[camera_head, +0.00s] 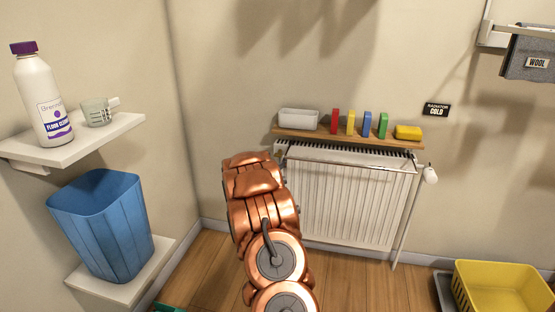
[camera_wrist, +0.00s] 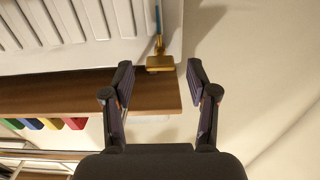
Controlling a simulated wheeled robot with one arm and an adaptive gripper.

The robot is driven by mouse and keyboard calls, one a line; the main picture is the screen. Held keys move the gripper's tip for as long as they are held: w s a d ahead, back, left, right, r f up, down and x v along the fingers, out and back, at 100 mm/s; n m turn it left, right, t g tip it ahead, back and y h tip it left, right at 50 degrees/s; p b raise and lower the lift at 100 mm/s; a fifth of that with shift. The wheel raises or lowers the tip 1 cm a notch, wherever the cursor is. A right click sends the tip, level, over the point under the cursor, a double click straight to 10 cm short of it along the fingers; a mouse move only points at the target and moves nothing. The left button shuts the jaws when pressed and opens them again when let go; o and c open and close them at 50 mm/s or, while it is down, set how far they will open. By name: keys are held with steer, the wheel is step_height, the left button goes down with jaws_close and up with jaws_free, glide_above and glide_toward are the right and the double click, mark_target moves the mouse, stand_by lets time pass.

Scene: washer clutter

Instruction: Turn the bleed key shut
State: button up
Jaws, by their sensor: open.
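The radiator (camera_head: 345,205) is white and hangs on the wall under a wooden shelf; its panel also fills the top left of the wrist view (camera_wrist: 70,22). In the wrist view a small brass-coloured bleed key (camera_wrist: 160,63) sits by the radiator's end, with a thin blue part rising from it. My gripper (camera_wrist: 160,70) is open. Its two fingertips lie on either side of the key in the picture, with gaps on both sides; I cannot tell how far off the key is in depth. In the head view my copper arm hides the gripper, and I cannot make out the key.
The wooden shelf (camera_head: 350,137) bears a white tub (camera_head: 298,119), several coloured upright blocks and a yellow sponge-like block (camera_head: 408,132). The shelf's end (camera_wrist: 150,95) shows between my fingers in the wrist view. A yellow basket (camera_head: 500,287) stands at the lower right. Wall space left of the radiator is bare.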

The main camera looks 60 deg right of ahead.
mark_target(279, 154)
steer(key=shift+x, duration=1.15)
